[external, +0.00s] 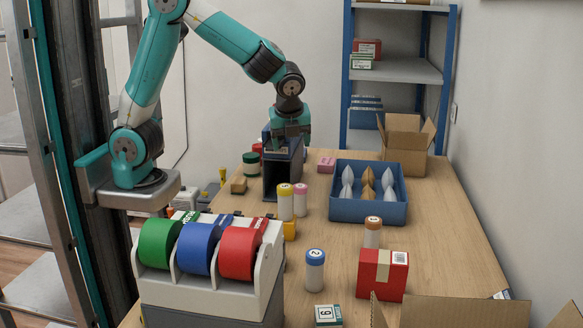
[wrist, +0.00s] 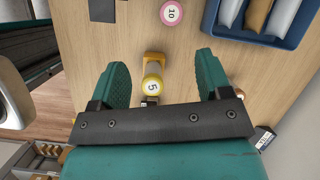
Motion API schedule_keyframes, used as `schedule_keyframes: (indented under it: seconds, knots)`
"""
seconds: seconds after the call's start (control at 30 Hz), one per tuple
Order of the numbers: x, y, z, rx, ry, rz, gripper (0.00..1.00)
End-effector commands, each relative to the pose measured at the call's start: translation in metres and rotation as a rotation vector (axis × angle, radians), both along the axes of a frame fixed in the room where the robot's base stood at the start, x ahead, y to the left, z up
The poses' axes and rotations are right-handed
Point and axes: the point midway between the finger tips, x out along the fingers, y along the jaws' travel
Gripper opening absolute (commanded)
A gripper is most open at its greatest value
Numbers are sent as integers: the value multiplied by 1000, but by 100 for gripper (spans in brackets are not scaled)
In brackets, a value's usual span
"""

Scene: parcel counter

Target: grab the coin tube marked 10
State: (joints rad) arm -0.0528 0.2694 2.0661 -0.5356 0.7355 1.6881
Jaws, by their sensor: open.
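The coin tube marked 10 (wrist: 171,13) has a pink cap and shows near the top edge of the wrist view, beyond my fingertips. In the external view this pink-capped tube (external: 300,200) stands upright on the counter, right beside a yellow-capped tube (external: 285,202). The yellow cap reads 5 in the wrist view (wrist: 152,87), where it appears between my fingers. My gripper (wrist: 163,65) is open with nothing held. In the external view my gripper (external: 289,133) is above and behind the tubes, at a dark upright box (external: 283,178); its fingertips are hard to make out.
A blue bin (external: 368,211) with several pouches stands right of the tubes. A blue-capped tube marked 2 (external: 315,271), a brown-capped tube (external: 372,232) and a red box (external: 382,275) are nearer the camera. A tape dispenser (external: 215,290) fills the front left.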

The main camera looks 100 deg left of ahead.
Motion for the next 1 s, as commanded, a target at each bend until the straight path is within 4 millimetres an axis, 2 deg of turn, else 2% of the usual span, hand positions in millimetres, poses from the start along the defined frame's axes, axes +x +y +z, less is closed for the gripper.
schedule_keyframes:
  seconds: [0.03,0.2,0.37,0.7,0.8,1.0]
  knots:
    - [9,-3,-11,-1,34,-78,71]
    - [22,-7,-23,-2,93,-219,71]
    - [20,3,-45,-4,102,-228,71]
    - [18,32,-113,-3,100,-225,71]
    - [18,36,-125,-3,98,-226,71]
    - [18,42,-137,-3,97,-225,71]
